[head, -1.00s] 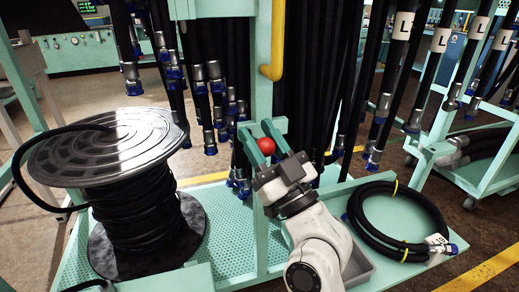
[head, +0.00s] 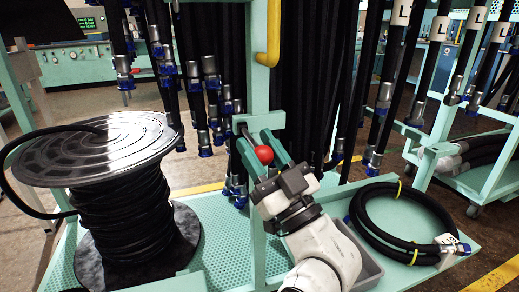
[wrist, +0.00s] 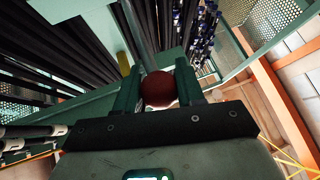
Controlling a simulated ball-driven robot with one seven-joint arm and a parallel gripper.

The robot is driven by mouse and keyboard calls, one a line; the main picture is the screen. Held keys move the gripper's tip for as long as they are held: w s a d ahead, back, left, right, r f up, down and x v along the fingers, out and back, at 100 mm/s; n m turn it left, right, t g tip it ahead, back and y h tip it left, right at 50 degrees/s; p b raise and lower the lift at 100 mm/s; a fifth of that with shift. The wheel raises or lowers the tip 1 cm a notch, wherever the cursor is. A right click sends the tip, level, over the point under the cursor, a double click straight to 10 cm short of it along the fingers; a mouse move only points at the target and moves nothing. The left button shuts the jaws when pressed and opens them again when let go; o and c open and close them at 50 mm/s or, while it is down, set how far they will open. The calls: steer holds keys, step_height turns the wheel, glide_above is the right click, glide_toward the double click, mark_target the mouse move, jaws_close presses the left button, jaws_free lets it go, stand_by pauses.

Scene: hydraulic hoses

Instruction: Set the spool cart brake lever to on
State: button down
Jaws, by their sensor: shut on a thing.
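The brake lever's red ball knob (head: 264,154) stands in front of the green post of the spool cart (head: 258,200). My gripper (head: 264,150) has its two green fingers on either side of the knob, shut on it. In the wrist view the red knob (wrist: 158,89) sits between the fingers. A grey rod runs up from behind the knob there. Most of the lever and its pivot are hidden by my gripper. No on or off marking is readable.
A large spool of black hose (head: 120,200) stands on the cart deck at left. A coiled black hose (head: 400,222) with yellow ties lies at right, beside a grey tray (head: 365,268). Black hoses with blue-capped ends (head: 205,110) hang behind the post. A yellow handle (head: 268,40) is above.

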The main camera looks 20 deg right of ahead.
steer(key=shift+s+a, duration=0.1)
steer(key=shift+a, duration=0.05)
steer(key=c, duration=0.7)
jaws_free()
steer(key=shift+s+f, duration=0.15)
steer(key=b+v, duration=0.4)
steer(key=v, duration=0.6)
steer(key=shift+s+f, duration=0.1)
steer(key=shift+s, duration=0.05)
